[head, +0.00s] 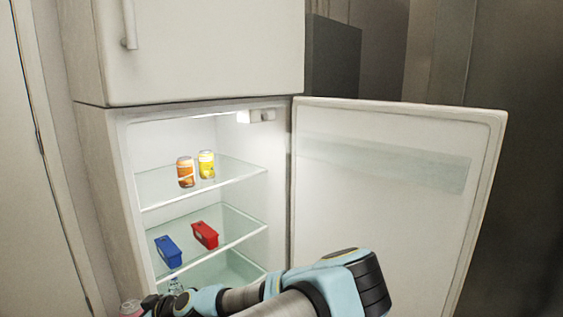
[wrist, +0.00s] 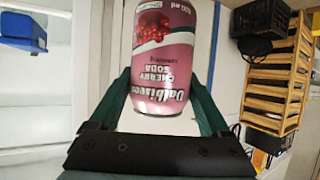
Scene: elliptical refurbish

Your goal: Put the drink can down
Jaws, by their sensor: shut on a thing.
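A pink cherry soda drink can (wrist: 163,65) is between the two fingers of my gripper (wrist: 163,85) in the wrist view, and the fingers are shut on it. Its label reads upside down there. In the head view the can (head: 131,308) shows only as a small pink part at the bottom edge, left of my arm. The gripper there is mostly hidden or cut off. The open fridge stands behind, with an upper glass shelf (head: 225,178) and a lower shelf (head: 235,232).
An orange can (head: 186,172) and a yellow can (head: 207,164) stand on the upper shelf. A blue box (head: 168,251) and a red box (head: 205,235) sit on the lower one. The fridge door (head: 390,190) is open to the right. Wooden crates (wrist: 278,80) show at right in the wrist view.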

